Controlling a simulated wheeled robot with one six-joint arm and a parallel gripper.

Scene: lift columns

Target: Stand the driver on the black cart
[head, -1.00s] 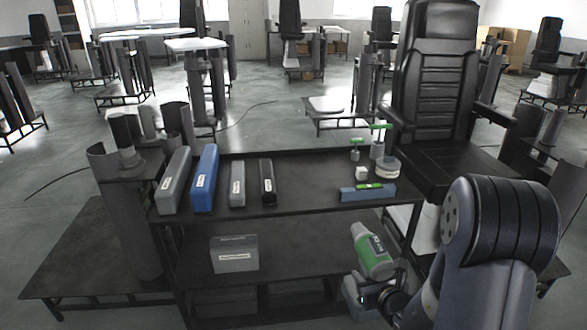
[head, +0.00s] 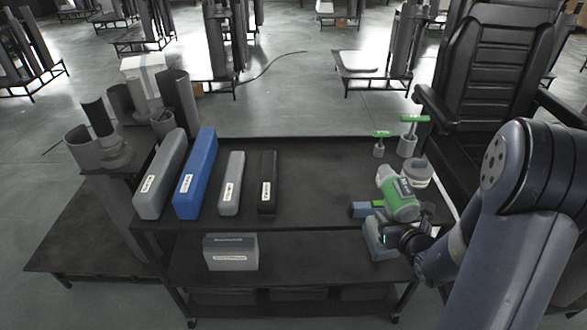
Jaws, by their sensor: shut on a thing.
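The driver (head: 402,203) is a green and grey power tool with a blue-grey base block at its lower end. My gripper (head: 401,236) is shut on the driver around its handle, which the gripper partly hides. It holds the driver roughly upright, head up, at the front right edge of the black cart (head: 318,172). The base block shows at or just in front of the cart's edge, below the level of the top. I cannot tell whether it touches the cart.
Grey, blue and black long boxes (head: 195,175) lie on the cart's left half. Green-handled tools (head: 408,138), a round white-lidded container (head: 418,172) and a blue block (head: 363,209) are at the right. The top's middle is clear. A black chair (head: 492,90) stands behind right.

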